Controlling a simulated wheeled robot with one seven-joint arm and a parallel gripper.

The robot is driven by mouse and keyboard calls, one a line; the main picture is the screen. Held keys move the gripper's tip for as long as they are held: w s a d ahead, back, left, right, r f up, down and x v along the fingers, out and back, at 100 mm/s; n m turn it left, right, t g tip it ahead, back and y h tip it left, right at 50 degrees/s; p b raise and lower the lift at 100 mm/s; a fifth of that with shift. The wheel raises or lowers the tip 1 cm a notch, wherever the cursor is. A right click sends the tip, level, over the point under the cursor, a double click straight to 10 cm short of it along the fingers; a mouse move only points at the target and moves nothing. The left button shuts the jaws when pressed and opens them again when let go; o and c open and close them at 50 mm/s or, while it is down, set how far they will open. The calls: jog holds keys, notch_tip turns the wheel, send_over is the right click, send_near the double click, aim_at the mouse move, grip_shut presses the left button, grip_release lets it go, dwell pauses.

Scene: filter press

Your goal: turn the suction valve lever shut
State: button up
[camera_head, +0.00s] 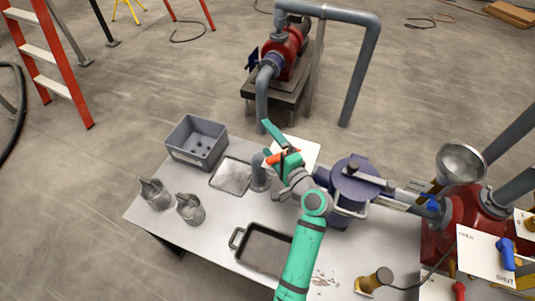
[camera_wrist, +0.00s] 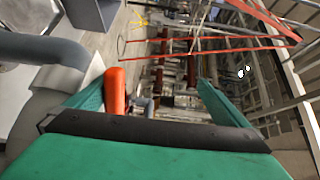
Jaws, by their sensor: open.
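An orange lever (camera_head: 282,158), which I take for the suction valve lever, shows at the end of my arm beside the grey pipe, in front of a white plate (camera_head: 305,150). The valve body is mostly hidden by my gripper (camera_head: 274,143). My gripper is open, with green fingers. In the wrist view, the lever (camera_wrist: 115,92) stands between the fingers, close to the left one and well apart from the right one. I cannot tell whether it touches the left finger.
A filter housing (camera_head: 352,182) stands right of my gripper on the table (camera_head: 225,225). A grey bin (camera_head: 196,140), a shallow tray (camera_head: 265,248) and two grey jugs (camera_head: 190,208) are also there. A red pump (camera_head: 283,55) stands behind. A blue lever (camera_head: 506,252) sits far right.

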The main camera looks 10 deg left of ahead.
jog(key=s+r, duration=0.7)
jog(key=s, duration=0.1)
jog(key=shift+s+a, duration=0.15)
jog(key=shift+a, duration=0.1)
jog(key=shift+s+r, duration=0.45)
jog(key=shift+s, duration=0.4)
jog(key=c, duration=1.2)
jog(key=shift+v, duration=1)
